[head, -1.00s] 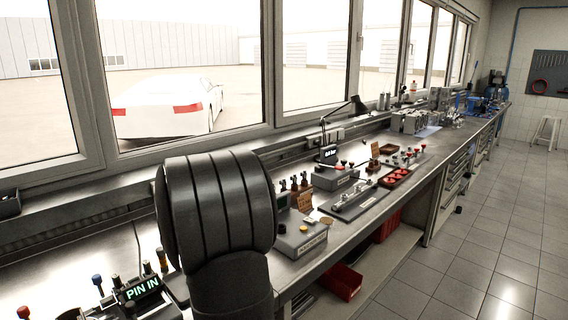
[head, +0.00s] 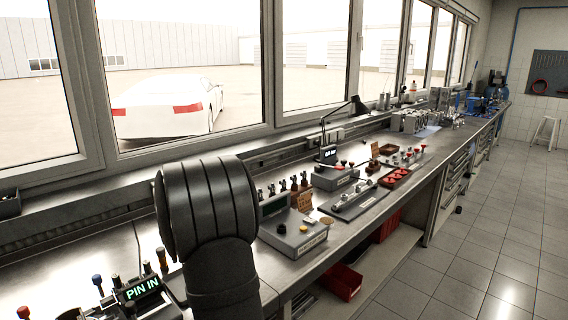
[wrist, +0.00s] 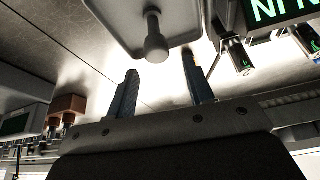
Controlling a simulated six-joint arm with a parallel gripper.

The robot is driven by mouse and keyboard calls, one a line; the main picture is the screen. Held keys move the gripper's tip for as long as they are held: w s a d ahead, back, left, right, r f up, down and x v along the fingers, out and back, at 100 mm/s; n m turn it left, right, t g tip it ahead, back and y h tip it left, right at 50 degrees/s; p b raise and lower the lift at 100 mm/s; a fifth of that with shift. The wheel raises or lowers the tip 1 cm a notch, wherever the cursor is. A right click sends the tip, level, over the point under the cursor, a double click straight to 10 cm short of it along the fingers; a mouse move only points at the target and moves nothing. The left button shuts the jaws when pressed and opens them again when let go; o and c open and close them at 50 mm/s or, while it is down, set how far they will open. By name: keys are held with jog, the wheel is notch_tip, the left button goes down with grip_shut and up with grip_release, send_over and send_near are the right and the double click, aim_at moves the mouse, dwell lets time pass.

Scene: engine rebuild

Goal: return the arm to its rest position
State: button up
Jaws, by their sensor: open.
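My gripper (wrist: 158,85) shows in the wrist view, with its two blue-grey fingers spread apart and nothing between them. A grey plate (wrist: 120,20) with a round-ended grey pin (wrist: 156,44) lies beyond the fingertips, apart from them as far as I can tell. In the head view my black arm link (head: 208,205) stands over the near part of the bench, and my gripper is not visible there.
The long metal bench (head: 110,255) runs along the windows. A green "PIN IN" display (head: 142,288) stands at the near left. A red bin (head: 341,281) is on the shelf below.

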jog(key=d+r, duration=0.7)
jog(key=d, duration=0.5)
jog(key=s+a+n+g, duration=0.1)
jog(key=s+a+n, duration=0.2)
jog(key=s+a, duration=0.5)
jog(key=s+a+n+g+y, duration=0.1)
jog(key=s+a+n, duration=0.2)
jog(key=s+a, duration=0.6)
jog(key=s+a+n+g, duration=0.1)
jog(key=s+a+n, duration=0.2)
jog(key=s+a, duration=0.5)
jog(key=shift+s+a+y, duration=0.2)
jog(key=shift+a+y, duration=0.2)
jog(key=shift+a, duration=4.35)
